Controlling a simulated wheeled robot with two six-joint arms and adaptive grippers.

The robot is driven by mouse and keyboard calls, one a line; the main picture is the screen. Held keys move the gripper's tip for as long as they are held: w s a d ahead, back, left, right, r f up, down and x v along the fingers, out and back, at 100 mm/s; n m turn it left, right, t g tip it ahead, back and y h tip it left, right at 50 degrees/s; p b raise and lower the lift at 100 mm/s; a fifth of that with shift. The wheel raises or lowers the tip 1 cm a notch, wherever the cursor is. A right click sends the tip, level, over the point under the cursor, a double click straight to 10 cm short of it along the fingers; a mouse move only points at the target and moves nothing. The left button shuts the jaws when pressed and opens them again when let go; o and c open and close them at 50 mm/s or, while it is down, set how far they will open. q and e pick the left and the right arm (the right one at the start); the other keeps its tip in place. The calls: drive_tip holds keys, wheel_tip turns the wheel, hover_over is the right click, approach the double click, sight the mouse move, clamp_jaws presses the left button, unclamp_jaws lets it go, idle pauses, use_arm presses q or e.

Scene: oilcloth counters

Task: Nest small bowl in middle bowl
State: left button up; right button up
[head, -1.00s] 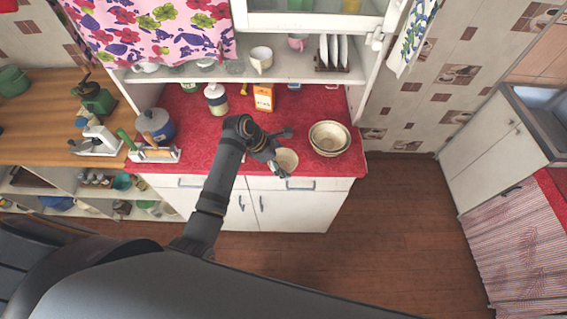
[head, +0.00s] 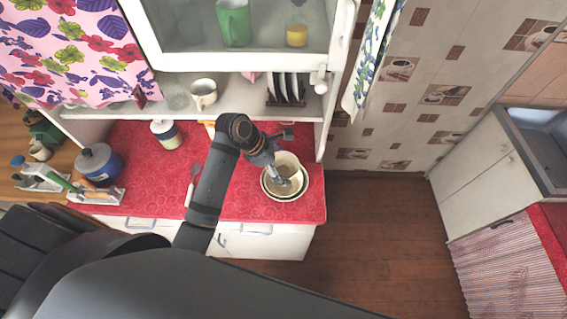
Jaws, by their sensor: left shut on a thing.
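My left gripper (head: 284,181) reaches over the cream bowls near the right end of the red counter and is shut on the small bowl (head: 290,159). The small bowl, pale with a browner inside, is over or within the mouth of the stacked larger bowls (head: 287,199). From above I cannot tell whether it touches them. The middle bowl sits in the largest one and is mostly hidden by the small bowl and my gripper. My right gripper is not in view.
The red counter (head: 145,181) has a spoon-like utensil (head: 192,184) lying left of my arm and a white jar (head: 167,134) behind. A blue pot (head: 99,164) stands at left. A shelf with a cup (head: 203,93) and plates (head: 285,90) overhangs the back.

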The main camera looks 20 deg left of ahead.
sight(282, 171)
use_arm(q)
drive_tip(key=shift+w+d+f, duration=0.1)
drive_tip(key=shift+f, duration=0.55)
drive_tip(key=shift+w+d+f, duration=0.1)
drive_tip(key=shift+f, duration=0.5)
drive_tip(key=shift+s+a+f, duration=0.1)
drive_tip(key=shift+a+f, duration=0.05)
drive_tip(key=shift+f, duration=0.5)
drive_tip(key=shift+f, duration=0.65)
drive_tip(key=shift+f, duration=0.2)
drive_tip(key=shift+f, duration=0.55)
idle(0.4)
drive_tip(key=shift+f, duration=0.25)
